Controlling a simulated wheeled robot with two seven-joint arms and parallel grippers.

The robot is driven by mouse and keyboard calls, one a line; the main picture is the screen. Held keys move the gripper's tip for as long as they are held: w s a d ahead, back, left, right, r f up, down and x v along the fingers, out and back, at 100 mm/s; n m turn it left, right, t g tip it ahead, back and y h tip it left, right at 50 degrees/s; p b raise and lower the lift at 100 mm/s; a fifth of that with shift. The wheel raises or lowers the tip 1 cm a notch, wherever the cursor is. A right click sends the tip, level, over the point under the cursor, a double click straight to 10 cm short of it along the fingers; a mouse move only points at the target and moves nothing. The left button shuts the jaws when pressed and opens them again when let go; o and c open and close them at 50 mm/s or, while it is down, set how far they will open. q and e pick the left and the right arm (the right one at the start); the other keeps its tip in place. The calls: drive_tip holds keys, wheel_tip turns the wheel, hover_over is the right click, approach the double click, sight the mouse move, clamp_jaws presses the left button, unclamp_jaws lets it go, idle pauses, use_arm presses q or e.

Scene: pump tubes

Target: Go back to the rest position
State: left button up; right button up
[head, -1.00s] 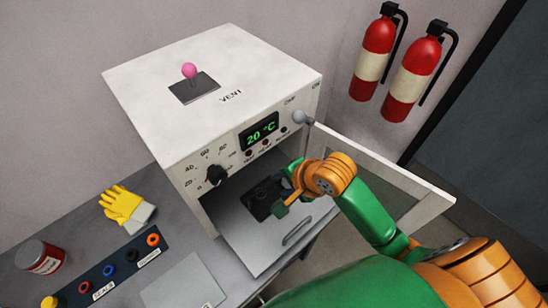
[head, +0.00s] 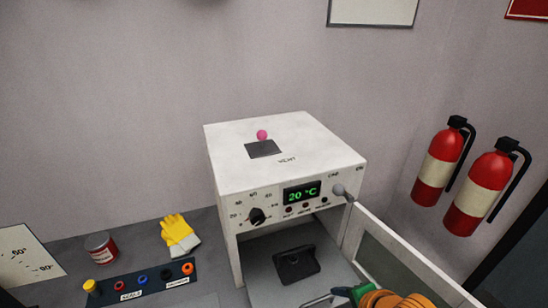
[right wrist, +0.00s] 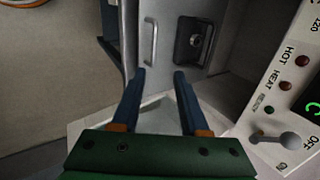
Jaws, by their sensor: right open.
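My right arm's orange and green wrist (head: 385,299) shows at the bottom edge of the head view, in front of the white oven (head: 225,190). In the right wrist view my right gripper (right wrist: 159,73) is open, with nothing between its two dark fingers. The fingers point toward the oven's grey tray (right wrist: 172,28), with its bar handle (right wrist: 149,42) and a black block (right wrist: 190,42) on it. The block also shows inside the open oven in the head view (head: 296,263). My left gripper is not in view.
The oven door (head: 405,255) stands open at the right. A pink-knobbed vent lever (head: 262,134) is on top; the display reads 20 °C. Two fire extinguishers (head: 440,165) hang right.

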drive_tip(key=s+d+f+n+g+h+b, duration=0.1)
drive_tip(key=s+d+f+n+b, duration=0.15)
drive_tip(key=f, duration=0.95)
drive_tip(key=s+d+f+n+g+b, duration=0.15)
drive_tip(key=f+n, duration=0.25)
drive_tip(key=f, duration=0.8)
use_arm(q)
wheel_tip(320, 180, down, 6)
drive_tip(key=b, duration=0.2)
use_arm(e)
drive_tip(key=s+f+n+g, duration=0.1)
drive_tip(key=s+f+n, duration=0.4)
drive_tip(key=s+f, duration=0.3)
drive_tip(key=s+f+n+g+h, duration=0.1)
drive_tip(key=s+f+n, duration=0.4)
drive_tip(key=s, duration=1.1)
wheel_tip(320, 180, down, 4)
drive_tip(key=shift+s+d+r, duration=0.15)
drive_tip(key=shift+d+r, duration=0.05)
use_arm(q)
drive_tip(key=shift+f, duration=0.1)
use_arm(e)
drive_tip(key=shift+g, duration=0.25)
